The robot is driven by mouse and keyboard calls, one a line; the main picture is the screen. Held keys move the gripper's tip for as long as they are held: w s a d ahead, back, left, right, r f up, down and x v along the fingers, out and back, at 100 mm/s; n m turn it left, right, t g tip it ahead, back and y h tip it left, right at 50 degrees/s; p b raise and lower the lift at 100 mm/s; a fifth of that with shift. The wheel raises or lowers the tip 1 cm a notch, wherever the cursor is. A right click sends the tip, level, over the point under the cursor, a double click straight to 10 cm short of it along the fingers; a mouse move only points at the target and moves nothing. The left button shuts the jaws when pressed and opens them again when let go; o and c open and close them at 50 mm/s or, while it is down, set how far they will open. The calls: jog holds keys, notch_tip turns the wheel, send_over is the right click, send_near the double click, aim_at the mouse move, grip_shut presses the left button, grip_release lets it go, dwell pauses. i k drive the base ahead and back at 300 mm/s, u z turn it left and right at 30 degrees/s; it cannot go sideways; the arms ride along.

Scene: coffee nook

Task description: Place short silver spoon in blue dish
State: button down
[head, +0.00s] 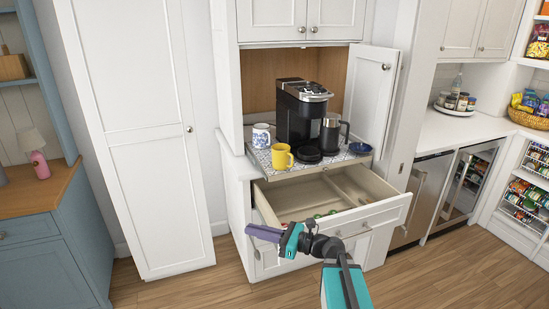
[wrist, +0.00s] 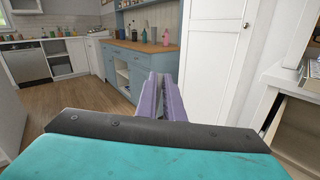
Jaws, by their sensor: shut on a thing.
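My gripper (head: 251,231) has purple fingers and is in front of the open drawer's left front corner, out over the floor side. In the wrist view its fingers (wrist: 163,76) are nearly together, shut on a thin thing that they mostly hide. I take it to be the short silver spoon, but its shape cannot be made out. A small blue dish (head: 360,148) is on the patterned counter surface, to the right of the coffee maker. My gripper is lower than the dish, to its left, and apart from it.
The drawer (head: 372,216) stands open below the counter, with small green and red things inside. A yellow mug (head: 282,157), a patterned mug (head: 261,136) and a black coffee maker (head: 297,112) with a carafe (head: 331,134) stand near the dish. A cabinet door (head: 371,98) is open at right.

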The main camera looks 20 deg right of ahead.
aim_at(356, 149)
jog(key=i, duration=0.75)
jog(key=u, duration=0.15)
jog(key=k, duration=0.55)
jog(key=z, duration=1.55)
